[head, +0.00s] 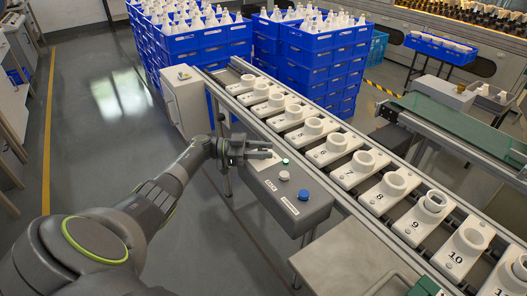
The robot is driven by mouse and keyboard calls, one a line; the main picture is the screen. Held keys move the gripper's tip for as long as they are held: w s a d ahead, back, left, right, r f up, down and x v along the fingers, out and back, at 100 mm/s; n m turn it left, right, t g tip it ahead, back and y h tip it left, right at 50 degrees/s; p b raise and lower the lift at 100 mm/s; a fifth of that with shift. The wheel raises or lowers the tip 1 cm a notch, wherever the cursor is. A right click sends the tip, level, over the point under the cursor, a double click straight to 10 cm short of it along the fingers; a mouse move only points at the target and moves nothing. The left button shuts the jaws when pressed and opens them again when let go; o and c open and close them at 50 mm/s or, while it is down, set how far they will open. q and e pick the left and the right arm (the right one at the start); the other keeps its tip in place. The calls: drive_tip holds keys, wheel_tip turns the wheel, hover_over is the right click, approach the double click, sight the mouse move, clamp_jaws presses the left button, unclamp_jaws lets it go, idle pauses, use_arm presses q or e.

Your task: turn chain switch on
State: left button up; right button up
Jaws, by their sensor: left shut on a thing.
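A grey control box (312,211) stands beside the near side of the conveyor, with a green button (285,161), a white button (284,175) and a blue button (303,194) on its sloped top. My left gripper (266,151) is over the far end of this box, its fingers pointing right. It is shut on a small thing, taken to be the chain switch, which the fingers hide. I cannot tell which way the switch is turned. My right gripper is not in view.
The conveyor (340,128) carries a row of numbered white holders (363,165). A grey cabinet (184,98) is beyond my gripper. A bare metal table (350,262) is at the front. The floor at left is clear.

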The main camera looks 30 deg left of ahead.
use_arm(q)
drive_tip(key=shift+a, duration=0.1)
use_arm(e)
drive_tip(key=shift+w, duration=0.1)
use_arm(q)
drive_tip(key=o, duration=0.9)
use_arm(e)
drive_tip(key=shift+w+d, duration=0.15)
use_arm(q)
drive_tip(key=shift+o, duration=0.2)
drive_tip(key=b+v, duration=0.5)
drive_tip(key=v, duration=1.2)
drive_tip(key=shift+s+a, duration=0.25)
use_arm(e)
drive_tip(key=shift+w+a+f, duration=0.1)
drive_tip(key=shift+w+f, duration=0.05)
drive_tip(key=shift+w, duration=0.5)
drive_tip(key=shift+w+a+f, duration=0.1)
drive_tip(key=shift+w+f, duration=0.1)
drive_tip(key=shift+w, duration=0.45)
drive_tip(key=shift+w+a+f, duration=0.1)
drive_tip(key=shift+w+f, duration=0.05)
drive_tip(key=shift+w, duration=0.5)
